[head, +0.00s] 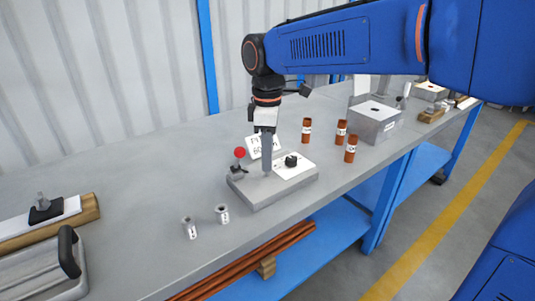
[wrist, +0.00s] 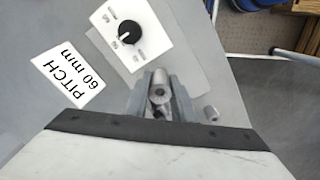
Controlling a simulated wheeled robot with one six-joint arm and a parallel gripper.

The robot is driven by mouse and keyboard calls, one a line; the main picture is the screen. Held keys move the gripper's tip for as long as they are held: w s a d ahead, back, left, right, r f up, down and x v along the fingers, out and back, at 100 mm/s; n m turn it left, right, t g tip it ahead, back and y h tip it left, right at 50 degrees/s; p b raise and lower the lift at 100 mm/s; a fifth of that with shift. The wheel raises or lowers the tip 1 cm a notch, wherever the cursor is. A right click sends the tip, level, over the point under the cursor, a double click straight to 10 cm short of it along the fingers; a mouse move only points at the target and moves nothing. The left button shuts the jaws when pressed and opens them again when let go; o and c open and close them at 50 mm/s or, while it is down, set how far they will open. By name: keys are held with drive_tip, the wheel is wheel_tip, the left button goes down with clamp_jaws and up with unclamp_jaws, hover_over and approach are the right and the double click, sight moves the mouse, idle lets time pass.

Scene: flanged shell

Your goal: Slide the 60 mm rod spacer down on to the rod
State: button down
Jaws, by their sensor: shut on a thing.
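My gripper (head: 267,172) points straight down over the left part of a grey fixture block (head: 262,201). In the wrist view its fingers (wrist: 161,98) are shut on a small silver hollow spacer (wrist: 160,90), whose near end shows a round hole. The fingers hide the spacer in the head view. The rod cannot be made out in either view; fingers and spacer cover the spot below. The fingertips are low, close to the block's top. I cannot tell whether the spacer is around the rod. A white card (wrist: 73,80) reads "PITCH 60 mm".
A black dial knob (head: 290,161) sits on the block's white plate, right of my fingers. A red-ball lever (head: 239,153) stands to the left. Two loose silver spacers (head: 222,214) (head: 189,228) stand in front. Several brown cylinders (head: 341,132) and a grey box (head: 375,122) stand right.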

drive_tip(key=shift+f, duration=1.15)
drive_tip(key=c, duration=1.4)
unclamp_jaws()
wheel_tip(320, 180, up, 17)
drive_tip(key=shift+r, duration=0.15)
drive_tip(key=s+d+f+m+t, duration=0.1)
drive_tip(key=s+d+f+m, duration=0.35)
drive_tip(key=d, duration=0.45)
drive_tip(key=s+d+f+m+t, duration=0.1)
drive_tip(key=s+d+f+m, duration=0.35)
drive_tip(key=d, duration=0.45)
drive_tip(key=s+d+f+m+t, duration=0.1)
drive_tip(key=s+d+f+m, duration=0.2)
drive_tip(key=s+f, duration=0.3)
drive_tip(key=s+d+f+m+t, duration=0.1)
drive_tip(key=s+d+f+m, duration=0.3)
drive_tip(key=f, duration=0.5)
drive_tip(key=shift+s+d+f+m+t, duration=0.3)
drive_tip(key=shift+s+d+t, duration=0.1)
drive_tip(key=shift+s+d, duration=0.5)
